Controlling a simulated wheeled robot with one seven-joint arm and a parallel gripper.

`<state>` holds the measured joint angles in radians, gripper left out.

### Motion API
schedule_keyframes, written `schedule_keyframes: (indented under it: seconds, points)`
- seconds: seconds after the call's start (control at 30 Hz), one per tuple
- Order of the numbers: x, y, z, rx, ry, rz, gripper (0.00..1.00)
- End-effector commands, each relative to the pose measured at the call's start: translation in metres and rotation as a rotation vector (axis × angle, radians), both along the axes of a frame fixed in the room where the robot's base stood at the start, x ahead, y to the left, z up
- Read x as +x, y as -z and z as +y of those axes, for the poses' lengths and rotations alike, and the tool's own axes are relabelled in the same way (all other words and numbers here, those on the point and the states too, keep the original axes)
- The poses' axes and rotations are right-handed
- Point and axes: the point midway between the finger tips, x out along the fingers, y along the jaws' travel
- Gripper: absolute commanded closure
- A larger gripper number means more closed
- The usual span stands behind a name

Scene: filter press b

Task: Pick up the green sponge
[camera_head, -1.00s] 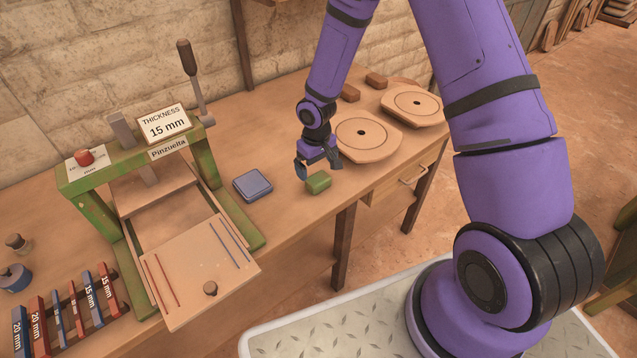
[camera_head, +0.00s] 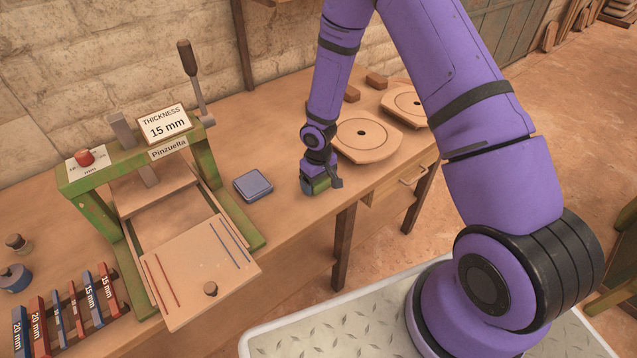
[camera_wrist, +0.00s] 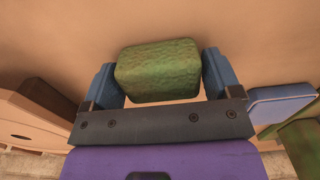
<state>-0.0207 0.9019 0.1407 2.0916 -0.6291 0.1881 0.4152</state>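The green sponge (camera_wrist: 158,72) is a small block lying on the wooden bench. In the wrist view it sits between the two blue fingers of my gripper (camera_wrist: 160,80). A narrow gap shows at the right finger, and the left finger is close to or against the sponge's side; contact is not clear. In the head view my gripper (camera_head: 321,186) is down at the bench with its fingers around the sponge (camera_head: 319,186), which is partly hidden by them.
A blue tin (camera_head: 253,186) lies left of the gripper. The green press (camera_head: 205,165) with its wooden tray stands further left. Round wooden boards (camera_head: 365,135) lie behind and to the right. The bench's front edge is close to the sponge.

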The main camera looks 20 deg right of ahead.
Motion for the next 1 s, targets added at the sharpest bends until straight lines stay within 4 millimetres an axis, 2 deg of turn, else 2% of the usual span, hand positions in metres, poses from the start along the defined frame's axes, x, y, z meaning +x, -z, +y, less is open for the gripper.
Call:
schedule_keyframes:
  seconds: [0.03, 0.13, 0.2, 0.57, 0.87, 1.0]
  points:
    - [0.0, 0.0, 0.0, 0.0, 0.0, 0.0, 0.28]
    - [0.0, 0.0, 0.0, 0.0, 0.0, 0.0, 0.49]
    - [0.0, 0.0, 0.0, 0.0, 0.0, 0.0, 0.53]
    - [0.0, -0.006, 0.0, 0.0, 0.0, -0.001, 0.53]
    - [0.0, -0.039, 0.0, 0.001, 0.001, -0.003, 0.53]
    - [-0.034, -0.039, -0.001, -0.002, -0.004, 0.003, 0.53]
